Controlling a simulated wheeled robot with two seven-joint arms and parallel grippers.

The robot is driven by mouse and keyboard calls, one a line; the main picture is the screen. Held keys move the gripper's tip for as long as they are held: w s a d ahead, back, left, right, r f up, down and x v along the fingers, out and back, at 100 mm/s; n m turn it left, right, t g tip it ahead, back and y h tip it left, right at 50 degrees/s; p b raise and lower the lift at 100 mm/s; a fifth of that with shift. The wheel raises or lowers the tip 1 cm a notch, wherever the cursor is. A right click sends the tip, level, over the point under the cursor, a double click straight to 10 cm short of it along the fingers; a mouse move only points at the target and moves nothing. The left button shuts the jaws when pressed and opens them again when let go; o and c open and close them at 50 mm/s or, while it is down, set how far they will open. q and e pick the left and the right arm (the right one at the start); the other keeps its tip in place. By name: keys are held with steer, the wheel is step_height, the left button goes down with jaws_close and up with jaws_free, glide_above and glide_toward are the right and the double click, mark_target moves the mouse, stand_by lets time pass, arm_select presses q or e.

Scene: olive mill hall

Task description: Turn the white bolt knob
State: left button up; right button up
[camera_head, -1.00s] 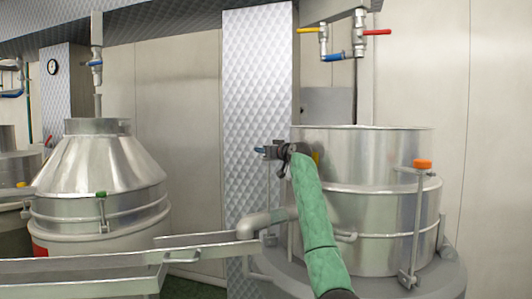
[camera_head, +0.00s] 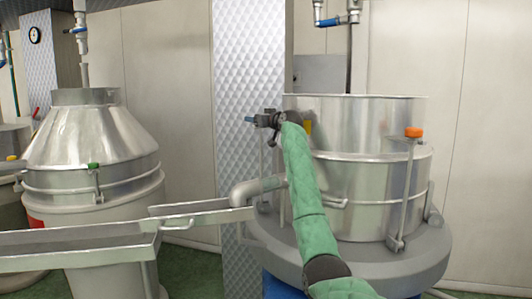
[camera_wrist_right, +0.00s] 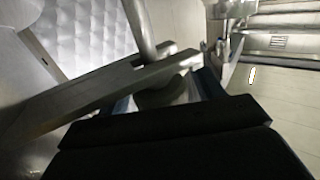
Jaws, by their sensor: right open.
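My right arm, in a green sleeve, reaches up from the bottom in the head view. My right gripper (camera_head: 262,119) is open at the left side of the steel vat (camera_head: 365,175), near its upper part. An upright bolt rod (camera_head: 264,162) stands just below it. I cannot make out a white knob in either view; the gripper may hide it. In the right wrist view, the open gripper (camera_wrist_right: 168,92) has a grey metal bar (camera_wrist_right: 110,90) and a rounded grey part between or just beyond its fingers. I cannot tell whether they touch. My left gripper is not in view.
Another bolt with an orange knob (camera_head: 413,132) stands at the vat's right. A bent pipe (camera_head: 255,190) leads to a steel trough (camera_head: 80,246) at the left. A cone-topped vessel (camera_head: 92,150) with a green knob (camera_head: 94,165) stands behind it. A quilted metal column (camera_head: 235,75) is close behind the gripper.

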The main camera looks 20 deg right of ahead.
steer(key=shift+w+d+r+m+t+h+p, duration=0.1)
steer(key=shift+m+t+h+p, duration=0.15)
steer(key=shift+m+h+p, duration=1.05)
steer(key=shift+d+r+m+t+h+p, duration=0.1)
steer(key=shift+m+t+h+p, duration=0.15)
steer(key=shift+m+h+p, duration=1)
steer(key=shift+d+m+h+p, duration=0.1)
steer(key=shift+m+h+p, duration=0.3)
steer(key=shift+h, duration=0.75)
steer(key=shift+d+m+h+p, duration=0.15)
steer(key=shift+h+p, duration=0.4)
steer(key=shift+h, duration=0.55)
steer(key=shift+f+m+g+h, duration=0.1)
steer(key=shift+m+g+h, duration=0.25)
steer(key=shift+h, duration=0.25)
steer(key=shift+m+h+p, duration=0.25)
steer(key=shift+h+p, duration=0.05)
steer(key=shift+d+m+g+h, duration=0.1)
steer(key=shift+m+g+h, duration=0.25)
steer(key=shift+m+h, duration=0.25)
steer(key=shift+h, duration=0.4)
steer(key=shift+d+m+g+h, duration=0.1)
steer(key=shift+m+g+h, duration=0.5)
steer(key=shift+m+h, duration=0.15)
steer(key=shift+s+d+f+m+g+h, duration=0.1)
steer(key=shift+s+m+g+h, duration=0.1)
steer(key=shift+m+g+h, duration=0.4)
steer(key=shift+h, duration=0.55)
